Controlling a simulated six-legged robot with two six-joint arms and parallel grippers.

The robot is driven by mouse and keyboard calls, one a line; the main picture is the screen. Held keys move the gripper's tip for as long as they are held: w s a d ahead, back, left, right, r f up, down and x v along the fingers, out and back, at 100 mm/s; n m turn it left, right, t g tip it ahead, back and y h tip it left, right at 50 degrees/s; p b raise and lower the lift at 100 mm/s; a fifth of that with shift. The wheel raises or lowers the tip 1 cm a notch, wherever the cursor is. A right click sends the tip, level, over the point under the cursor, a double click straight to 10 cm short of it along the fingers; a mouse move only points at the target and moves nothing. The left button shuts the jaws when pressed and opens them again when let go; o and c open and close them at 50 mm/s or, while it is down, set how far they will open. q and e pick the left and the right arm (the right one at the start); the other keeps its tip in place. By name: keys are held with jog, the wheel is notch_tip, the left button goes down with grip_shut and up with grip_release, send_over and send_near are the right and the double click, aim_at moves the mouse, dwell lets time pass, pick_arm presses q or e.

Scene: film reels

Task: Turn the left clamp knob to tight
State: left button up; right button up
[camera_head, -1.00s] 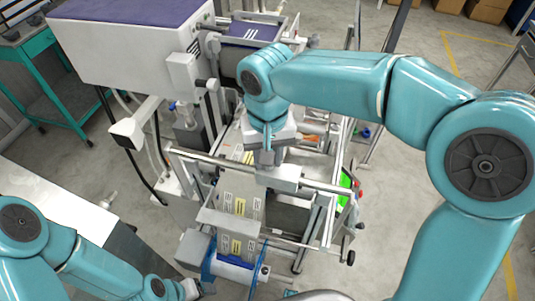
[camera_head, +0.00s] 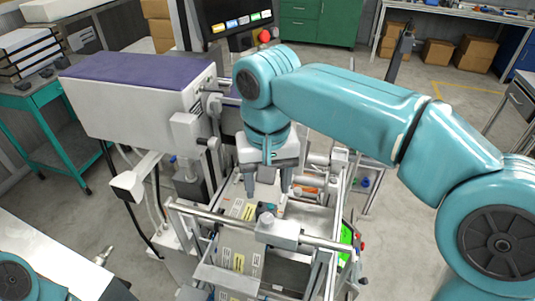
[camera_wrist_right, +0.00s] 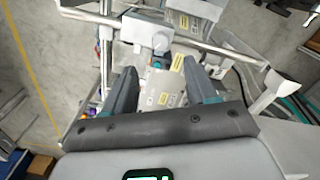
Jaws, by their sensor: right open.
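My right gripper (camera_head: 267,190) is open and empty, fingers pointing down, above the labelled web of the machine. A grey clamp block (camera_head: 278,233) sits on the cross rail just in front of it. A small dark blue knob-like part (camera_head: 266,210) lies behind the block, below and between the fingertips; I cannot tell whether it is the left clamp knob or how tight it is. In the right wrist view the open fingers (camera_wrist_right: 160,80) frame the web, with the block (camera_wrist_right: 150,38) beyond them. My left gripper is out of view.
A white unit with a purple top (camera_head: 140,70) stands left of the gripper. Metal rails (camera_head: 320,243) surround the web. A screen panel with a red button (camera_head: 265,36) rises behind. A teal cart (camera_head: 50,125) stands at left.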

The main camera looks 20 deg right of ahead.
notch_tip(320, 180, up, 7)
jog(key=p, duration=0.1)
jog(key=shift+f, duration=0.1)
dwell(0.5)
